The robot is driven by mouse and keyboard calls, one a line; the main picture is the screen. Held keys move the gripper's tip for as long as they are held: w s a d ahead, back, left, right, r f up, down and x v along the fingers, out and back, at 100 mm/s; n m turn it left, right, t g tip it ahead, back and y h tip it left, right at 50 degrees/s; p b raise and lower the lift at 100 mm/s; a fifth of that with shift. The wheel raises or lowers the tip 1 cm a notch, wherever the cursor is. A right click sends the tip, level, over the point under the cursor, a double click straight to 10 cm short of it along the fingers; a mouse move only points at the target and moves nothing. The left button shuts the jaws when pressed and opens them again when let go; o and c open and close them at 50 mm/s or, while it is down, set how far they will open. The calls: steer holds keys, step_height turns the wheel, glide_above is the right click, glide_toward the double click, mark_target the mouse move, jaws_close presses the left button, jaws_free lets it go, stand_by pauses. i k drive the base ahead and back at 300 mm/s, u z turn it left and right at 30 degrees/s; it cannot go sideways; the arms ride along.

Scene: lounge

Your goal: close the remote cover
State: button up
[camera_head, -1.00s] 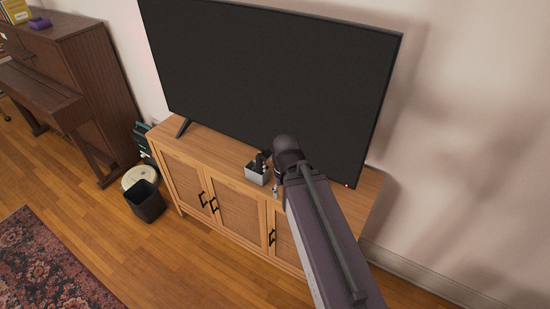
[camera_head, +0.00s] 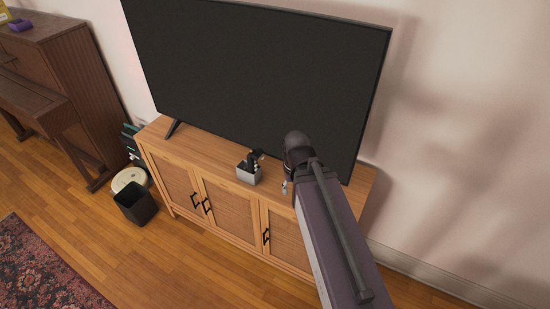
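A small grey box (camera_head: 248,174) stands on the wooden TV cabinet (camera_head: 215,155), in front of the television. Dark upright items (camera_head: 256,158) stick out of it; they may be remotes, but they are too small to tell. No remote cover can be made out. My arm reaches in from the lower right and hides the right part of the cabinet top. A small silver part (camera_head: 285,187) shows below the arm's dark joint, right of the box and apart from it in the picture. It seems to belong to my gripper; its fingers cannot be made out.
A large black television (camera_head: 255,80) stands on the cabinet. A black bin (camera_head: 136,204) and a round whitish device (camera_head: 129,179) are on the floor left of it. A piano (camera_head: 60,90) and a patterned rug (camera_head: 40,270) lie further left. Wood floor before the cabinet is clear.

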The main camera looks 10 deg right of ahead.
mark_target(258, 154)
steer(key=z, duration=0.95)
steer(key=k, duration=0.75)
steer(key=u, duration=0.95)
steer(key=i, duration=0.5)
steer(key=z, duration=0.15)
